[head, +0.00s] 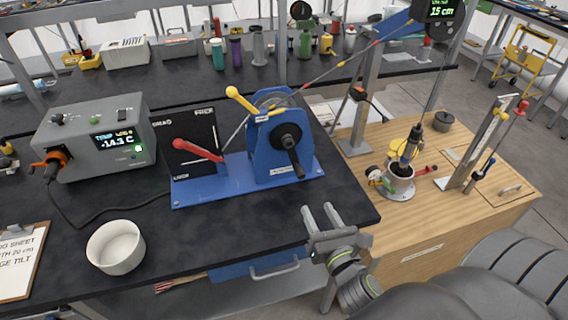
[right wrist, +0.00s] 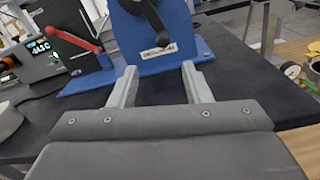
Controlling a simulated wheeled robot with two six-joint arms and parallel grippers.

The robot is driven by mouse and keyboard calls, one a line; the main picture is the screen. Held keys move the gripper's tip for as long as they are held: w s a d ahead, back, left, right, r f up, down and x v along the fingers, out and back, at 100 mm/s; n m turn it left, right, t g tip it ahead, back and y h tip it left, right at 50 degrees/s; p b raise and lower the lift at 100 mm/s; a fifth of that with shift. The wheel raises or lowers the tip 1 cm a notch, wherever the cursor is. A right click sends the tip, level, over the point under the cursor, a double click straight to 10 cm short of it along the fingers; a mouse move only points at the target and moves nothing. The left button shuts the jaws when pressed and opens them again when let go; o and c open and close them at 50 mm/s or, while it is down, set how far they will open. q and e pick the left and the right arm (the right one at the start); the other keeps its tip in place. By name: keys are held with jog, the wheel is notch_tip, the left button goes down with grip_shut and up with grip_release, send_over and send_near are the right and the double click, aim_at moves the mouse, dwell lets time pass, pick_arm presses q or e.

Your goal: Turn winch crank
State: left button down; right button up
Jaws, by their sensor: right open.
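The blue winch (head: 266,140) stands on a blue base plate on the black bench in the head view. Its black crank (head: 291,150) is on the front face, with the arm and handle pointing down and to the right. The winch also shows at the top of the right wrist view (right wrist: 160,40), with part of the crank (right wrist: 158,22) cut off by the top edge. My right gripper (head: 321,218) is open and empty, in front of and below the crank, near the bench's right front corner. It is apart from the crank. My left gripper is not in view.
A red lever (head: 196,150) and a yellow-knobbed lever (head: 241,100) stand beside the crank. A grey temperature box (head: 97,138) and a white bowl (head: 116,246) are to the left. A wooden table (head: 440,215) with instruments adjoins at right. The bench front between bowl and gripper is clear.

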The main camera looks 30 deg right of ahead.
send_near(296, 166)
jog(key=shift+w+d+f, duration=0.3)
jog(key=shift+d+f, duration=0.05)
jog(key=shift+f, duration=0.1)
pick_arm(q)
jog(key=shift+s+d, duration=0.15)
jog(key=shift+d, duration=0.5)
pick_arm(e)
jog(key=x, duration=0.9)
jog(key=shift+w, duration=0.3)
jog(key=shift+c, duration=0.3)
grip_shut()
